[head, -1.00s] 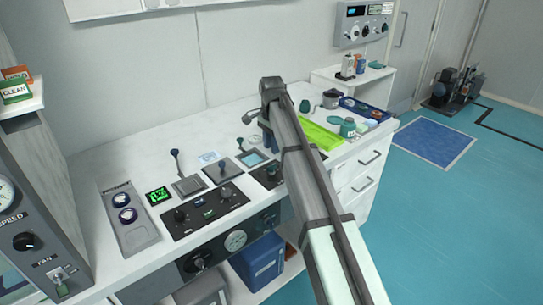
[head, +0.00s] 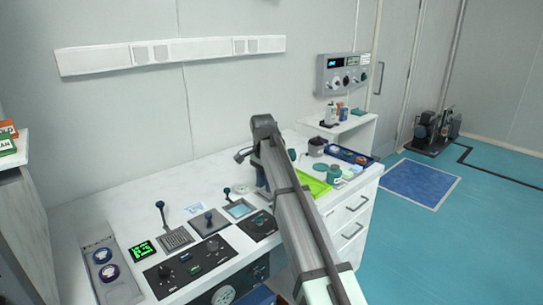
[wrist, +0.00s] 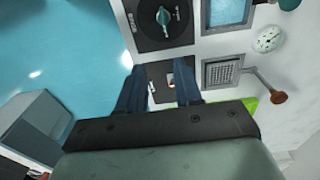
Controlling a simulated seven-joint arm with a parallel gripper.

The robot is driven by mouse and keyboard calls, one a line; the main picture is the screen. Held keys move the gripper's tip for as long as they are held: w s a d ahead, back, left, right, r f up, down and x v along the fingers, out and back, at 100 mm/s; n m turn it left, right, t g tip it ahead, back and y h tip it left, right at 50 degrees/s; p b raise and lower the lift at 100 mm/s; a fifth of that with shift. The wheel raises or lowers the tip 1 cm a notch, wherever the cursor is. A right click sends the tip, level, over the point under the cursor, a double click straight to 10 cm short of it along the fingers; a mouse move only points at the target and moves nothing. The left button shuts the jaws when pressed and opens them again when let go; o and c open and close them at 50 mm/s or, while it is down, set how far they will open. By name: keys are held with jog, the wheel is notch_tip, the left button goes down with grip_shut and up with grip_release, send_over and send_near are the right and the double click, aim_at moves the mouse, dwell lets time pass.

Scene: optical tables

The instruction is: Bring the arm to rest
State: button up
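My arm reaches over the white bench from the lower right in the head view. Its end (head: 262,178) points down above the bench, with the fingers largely hidden behind the arm. In the wrist view my gripper (wrist: 160,84) shows two dark blue fingers spread apart. No held thing shows between them. Behind the gap lies a dark panel (wrist: 157,70) with a small light-coloured fitting. I cannot tell how far the fingertips are from it.
The white bench (head: 75,215) bears levers, a green display (head: 143,250) and a dark knob panel (head: 190,266). A lime green tray (head: 316,186) and a blue tray (head: 362,158) with small items lie right of my arm. Open teal floor (head: 450,245) is at right.

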jog(key=w+d+f+h, duration=0.1)
jog(key=w+d+f, duration=0.15)
jog(key=d, duration=0.45)
jog(key=w+d+f+h, duration=0.1)
jog(key=w+d+f, duration=0.1)
jog(key=d+f, duration=0.3)
jog(key=s+d+f+n+g+h, duration=0.1)
jog(key=s+d+f+n, duration=0.1)
jog(key=d+f, duration=0.95)
jog(key=s+d+f+n+g+y, duration=0.1)
jog(key=s+f+n+g, duration=0.1)
jog(key=s+f, duration=1.3)
jog(key=s+d+f+n+g, duration=0.1)
jog(key=s+f+n, duration=0.2)
jog(key=s+f, duration=1.2)
jog(key=s+f+g, duration=0.1)
jog(key=s+f, duration=0.2)
jog(key=s, duration=0.6)
jog(key=s+a+f+n+g+y, duration=0.1)
jog(key=s+f, duration=0.3)
jog(key=s, duration=0.6)
jog(key=s+f+n+y, duration=0.1)
jog(key=s+f, duration=0.3)
jog(key=s, duration=0.5)
jog(key=shift+s+a+f+g, duration=0.2)
jog(key=shift+s+g, duration=0.1)
jog(key=shift+g, duration=0.1)
